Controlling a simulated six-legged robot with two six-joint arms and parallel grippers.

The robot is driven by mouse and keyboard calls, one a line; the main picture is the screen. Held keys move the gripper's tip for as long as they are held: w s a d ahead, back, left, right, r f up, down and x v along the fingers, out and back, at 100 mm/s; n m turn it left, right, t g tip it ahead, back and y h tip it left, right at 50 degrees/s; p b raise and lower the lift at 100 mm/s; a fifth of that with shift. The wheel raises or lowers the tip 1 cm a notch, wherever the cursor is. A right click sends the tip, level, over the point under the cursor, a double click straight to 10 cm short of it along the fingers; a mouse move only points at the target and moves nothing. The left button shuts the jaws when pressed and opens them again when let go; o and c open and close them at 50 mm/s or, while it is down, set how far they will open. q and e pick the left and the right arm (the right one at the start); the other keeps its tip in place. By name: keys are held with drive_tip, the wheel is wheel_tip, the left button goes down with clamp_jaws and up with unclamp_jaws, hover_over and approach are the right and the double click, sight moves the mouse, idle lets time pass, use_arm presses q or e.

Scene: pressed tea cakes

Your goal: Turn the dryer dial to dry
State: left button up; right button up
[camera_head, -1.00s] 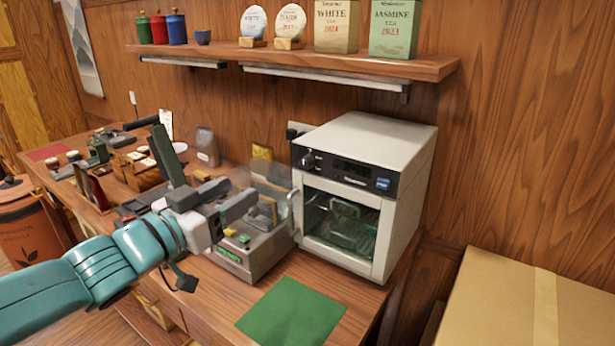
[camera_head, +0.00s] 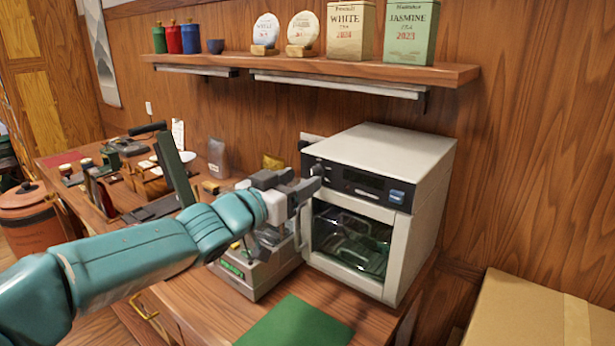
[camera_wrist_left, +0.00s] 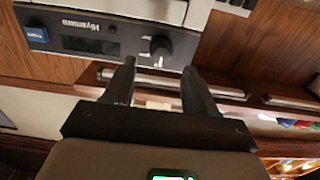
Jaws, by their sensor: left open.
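The dryer (camera_head: 390,150) is a white box with a dark control panel and a glass door, standing on the wooden counter. Its black dial (camera_wrist_left: 160,47) shows in the wrist view just beyond my fingertips; in the head view it shows as a small knob (camera_head: 317,169) at the panel's left end. My left gripper (camera_head: 304,181) is open in front of the panel's left end. In the wrist view the left gripper (camera_wrist_left: 159,68) has its fingers on either side of the line to the dial, with a gap between them. The dial's markings are too small to read. My right gripper is not in view.
A grey scale-like device (camera_head: 258,272) stands left of the dryer, partly behind my arm. A green mat (camera_head: 297,325) lies in front. A shelf (camera_head: 330,72) with tins and tea cakes hangs above. A cardboard box (camera_head: 535,315) is at the lower right.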

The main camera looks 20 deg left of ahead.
sight(312, 174)
use_arm(q)
drive_tip(key=x, duration=0.3)
drive_tip(key=shift+a+f, duration=0.1)
drive_tip(key=shift+f, duration=0.05)
drive_tip(key=shift+w, duration=0.3)
drive_tip(key=c, duration=1)
